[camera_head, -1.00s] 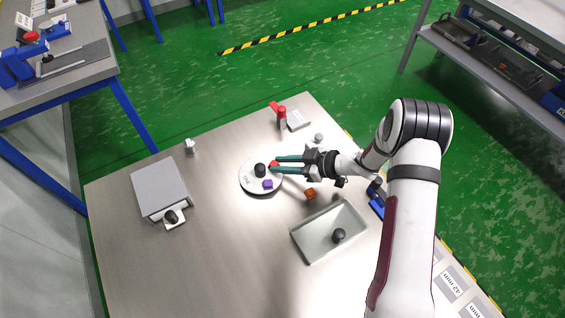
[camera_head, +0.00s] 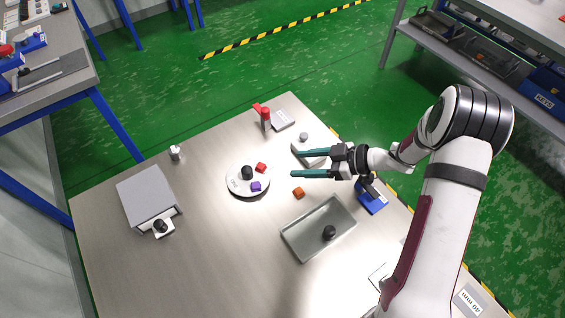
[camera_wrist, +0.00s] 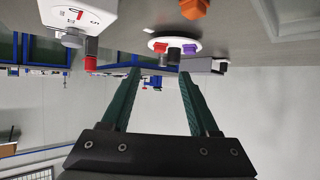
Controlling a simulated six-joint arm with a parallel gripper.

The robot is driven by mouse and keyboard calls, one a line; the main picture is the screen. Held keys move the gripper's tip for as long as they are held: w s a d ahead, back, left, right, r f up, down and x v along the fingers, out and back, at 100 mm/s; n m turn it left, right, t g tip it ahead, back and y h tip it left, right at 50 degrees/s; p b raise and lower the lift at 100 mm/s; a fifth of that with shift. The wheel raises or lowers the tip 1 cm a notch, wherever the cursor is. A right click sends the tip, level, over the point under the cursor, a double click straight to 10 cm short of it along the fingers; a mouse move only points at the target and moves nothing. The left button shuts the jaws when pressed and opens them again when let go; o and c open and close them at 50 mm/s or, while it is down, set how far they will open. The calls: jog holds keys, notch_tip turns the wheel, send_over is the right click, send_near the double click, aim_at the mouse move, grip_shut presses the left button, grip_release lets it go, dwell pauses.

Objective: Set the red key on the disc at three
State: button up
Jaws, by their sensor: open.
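The white disc (camera_head: 236,188) lies on the metal table with a black knob (camera_head: 247,173) standing at its middle. The red key (camera_head: 261,167) sits on the disc's upper right part, and a purple key (camera_head: 256,186) sits on its lower right part. Both keys also show in the wrist view, red (camera_wrist: 160,46) and purple (camera_wrist: 190,48). The disc's markings are too small to read. My gripper (camera_head: 296,164) is open and empty, to the right of the disc and apart from the red key. An orange key (camera_head: 298,192) lies on the table below my fingers.
A grey tray (camera_head: 296,245) holding a black knob (camera_head: 329,232) is at front right. A grey box (camera_head: 148,194) stands left. A white unit (camera_head: 300,147) is close to my fingers, and a blue one (camera_head: 372,199) is right.

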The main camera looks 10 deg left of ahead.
jog(key=w+d+r+m+t+h, duration=0.4)
jog(key=w+d+r+t, duration=0.1)
jog(key=w+r, duration=0.15)
jog(key=s+d+r+m+t+h, duration=0.2)
jog(key=d+r+m+t+h, duration=0.1)
jog(key=d+r+m+h, duration=0.75)
jog(key=s+d+f+m+g, duration=0.1)
jog(key=s+m+g, duration=0.2)
jog(key=s, duration=0.6)
jog(key=s+d+f+m+g, duration=0.1)
jog(key=s+d+m+g, duration=0.15)
jog(key=s, duration=0.65)
jog(key=s+a+m+g+y, duration=0.1)
jog(key=s+a+g+y, duration=0.1)
jog(key=s+a, duration=0.2)
jog(key=s+a+m+g+y, duration=0.1)
jog(key=s+a, duration=0.4)
jog(key=s, duration=0.5)
jog(key=shift+s+a+g+y, duration=0.15)
jog(key=shift+a+g+y, duration=0.1)
jog(key=shift+g+y, duration=0.2)
